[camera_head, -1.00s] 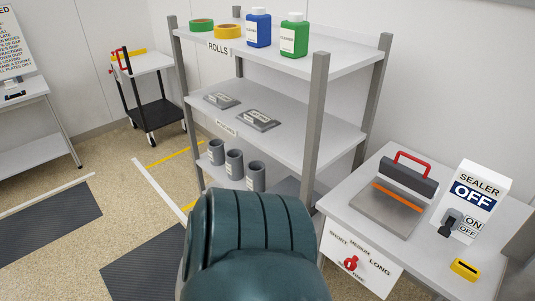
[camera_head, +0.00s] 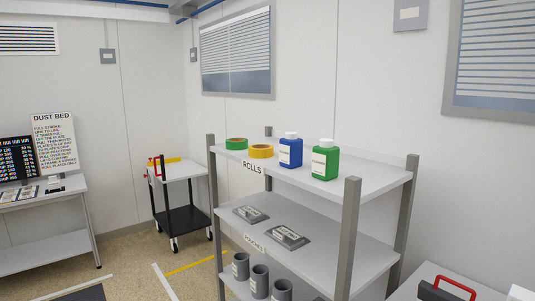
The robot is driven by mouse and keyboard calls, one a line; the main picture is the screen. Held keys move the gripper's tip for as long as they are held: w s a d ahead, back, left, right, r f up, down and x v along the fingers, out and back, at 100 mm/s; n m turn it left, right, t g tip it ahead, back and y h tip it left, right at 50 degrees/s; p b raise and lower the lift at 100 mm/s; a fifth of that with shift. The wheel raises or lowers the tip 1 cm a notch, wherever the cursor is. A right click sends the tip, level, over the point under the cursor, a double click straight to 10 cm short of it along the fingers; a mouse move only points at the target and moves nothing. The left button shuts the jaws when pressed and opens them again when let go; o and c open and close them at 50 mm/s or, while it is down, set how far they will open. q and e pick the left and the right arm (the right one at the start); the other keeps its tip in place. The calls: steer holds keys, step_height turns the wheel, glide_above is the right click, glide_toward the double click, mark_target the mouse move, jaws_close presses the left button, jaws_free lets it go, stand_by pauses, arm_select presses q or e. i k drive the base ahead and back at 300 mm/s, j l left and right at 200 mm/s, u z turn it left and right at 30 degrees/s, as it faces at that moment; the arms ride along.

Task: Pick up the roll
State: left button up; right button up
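A green tape roll (camera_head: 237,144) and a yellow tape roll (camera_head: 261,151) lie flat on the shelf's top board, above a label reading "ROLLS". Several grey cylinders stand on the lowest visible board, among them one at the left (camera_head: 241,266) and one in the middle (camera_head: 260,281); I cannot tell whether they count as rolls. Neither of my grippers is in view.
A blue bottle (camera_head: 290,152) and a green bottle (camera_head: 325,161) stand right of the tape rolls on the shelf (camera_head: 345,240). A black and white cart (camera_head: 187,218) stands behind left. A white table (camera_head: 45,200) is at the far left. A red-handled device (camera_head: 447,290) is at lower right.

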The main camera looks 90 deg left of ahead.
mark_target(256, 150)
steer(key=k, duration=0.45)
steer(key=u, duration=2.65)
